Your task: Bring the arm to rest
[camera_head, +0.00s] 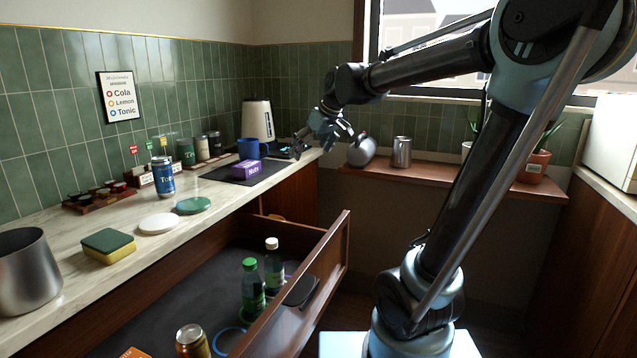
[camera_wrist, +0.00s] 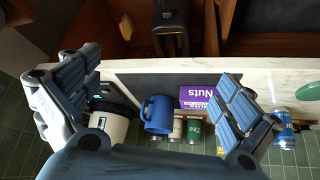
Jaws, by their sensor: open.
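My gripper (camera_head: 312,142) is at the end of my raised arm, which reaches across from the right side to the far end of the counter (camera_head: 62,222). Its two fingers are spread wide apart in the wrist view (camera_wrist: 160,105), with nothing held between them. Beyond the fingers, the wrist view shows a blue mug (camera_wrist: 157,114) and a purple Nuts box (camera_wrist: 198,101). In the head view the blue mug (camera_head: 250,148) and the purple box (camera_head: 238,170) stand on a dark mat, left of my gripper and apart from it.
An open drawer (camera_head: 333,255) juts out below the counter and holds bottles and a can (camera_head: 192,342). A blue can (camera_head: 163,177), sponge (camera_head: 108,245) and metal pot (camera_head: 27,270) stand on the counter.

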